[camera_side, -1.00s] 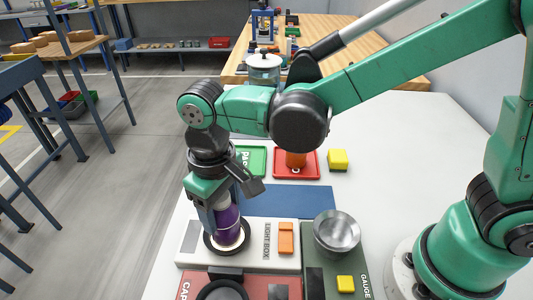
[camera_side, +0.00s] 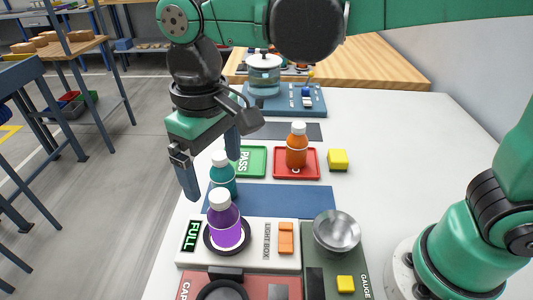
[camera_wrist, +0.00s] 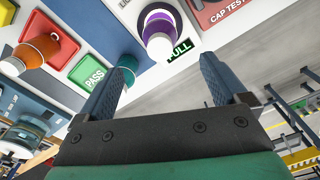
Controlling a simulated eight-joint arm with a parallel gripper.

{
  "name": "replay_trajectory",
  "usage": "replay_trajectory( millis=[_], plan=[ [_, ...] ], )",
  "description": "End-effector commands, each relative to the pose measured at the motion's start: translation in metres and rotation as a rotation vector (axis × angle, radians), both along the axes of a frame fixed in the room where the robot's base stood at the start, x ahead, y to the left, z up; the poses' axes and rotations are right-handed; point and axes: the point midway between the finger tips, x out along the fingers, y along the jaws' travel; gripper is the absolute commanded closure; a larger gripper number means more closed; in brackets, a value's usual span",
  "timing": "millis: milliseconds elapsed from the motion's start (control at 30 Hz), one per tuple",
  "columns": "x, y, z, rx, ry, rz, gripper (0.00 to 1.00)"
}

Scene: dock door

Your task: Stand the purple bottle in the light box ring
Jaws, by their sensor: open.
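The purple bottle (camera_side: 224,222) with a white cap stands upright in the black ring (camera_side: 210,240) of the white light box (camera_side: 264,260) in the side view. The ring glows around its base, and a sign (camera_side: 191,236) lit green reads FULL. The bottle (camera_wrist: 160,28) also shows at the top of the wrist view. My gripper (camera_side: 213,174) is open and empty, above and behind the bottle and apart from it. Its two fingers also show in the wrist view (camera_wrist: 170,82), with nothing between them.
A teal bottle (camera_side: 222,180) stands just behind the purple one, near my fingers. An orange bottle (camera_side: 297,150) stands on the red tray (camera_side: 312,171), beside the green PASS tray (camera_side: 255,161). A metal bowl (camera_side: 337,233) and yellow block (camera_side: 338,160) are at right.

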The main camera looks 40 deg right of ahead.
Motion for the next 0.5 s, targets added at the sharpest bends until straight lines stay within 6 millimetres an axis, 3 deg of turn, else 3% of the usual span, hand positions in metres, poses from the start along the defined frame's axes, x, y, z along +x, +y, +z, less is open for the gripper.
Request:
replay_trajectory(
  millis=[200, 367, 500],
  plan=[
    [0.0, 0.0, 0.031, 0.0, 0.0, 0.0, 0.07],
    [0.0, -0.003, 0.041, 0.004, -0.006, -0.005, 0.07],
    [0.004, -0.032, 0.037, 0.044, -0.077, -0.054, 0.07]
  ],
)
